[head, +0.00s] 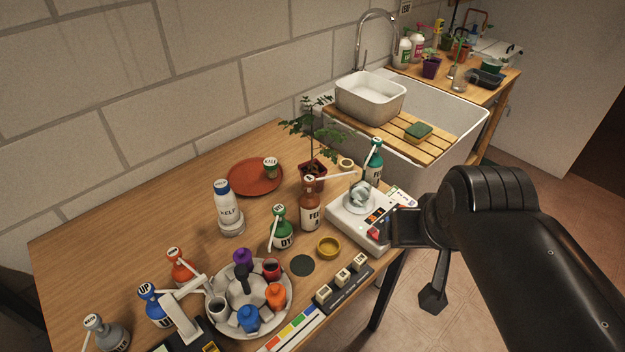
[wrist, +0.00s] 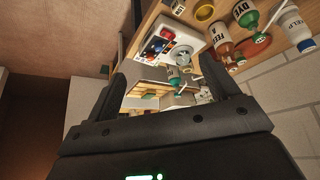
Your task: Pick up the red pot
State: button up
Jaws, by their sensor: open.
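A small dark red pot (head: 271,270) sits at the back right of a round grey tray (head: 289,291) on the wooden table, among purple, orange, blue and grey pots. A larger reddish-brown pot (head: 313,175) holding a leafy plant stands further back. My gripper (head: 416,262) is off the table's right edge, beside the white device and well right of the small red pot. In the wrist view my gripper (wrist: 163,78) has its two fingers spread, with nothing between them. I cannot make out the small red pot in the wrist view.
The white device (head: 345,222) with a glass dome stands between gripper and tray. Bottles, including a brown one (head: 310,205) and a green one (head: 281,228), stand behind the tray. A yellow ring-like dish (head: 329,246) lies nearby. The table's left rear is clear.

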jog(key=w+a+r+n+g, duration=0.1)
jog(key=w+a+r, duration=0.1)
jog(key=w, duration=0.4)
jog(key=w+a+r+n+g, duration=0.1)
jog(key=w+r, duration=0.1)
jog(key=w, duration=0.4)
jog(key=n+g, duration=0.4)
jog(key=n, duration=0.1)
send_over(313, 170)
notch_tip(313, 170, down, 15)
notch_tip(313, 170, down, 10)
jog(key=shift+s, duration=0.1)
jog(key=shift+c, duration=0.4)
jog(key=c, duration=1)
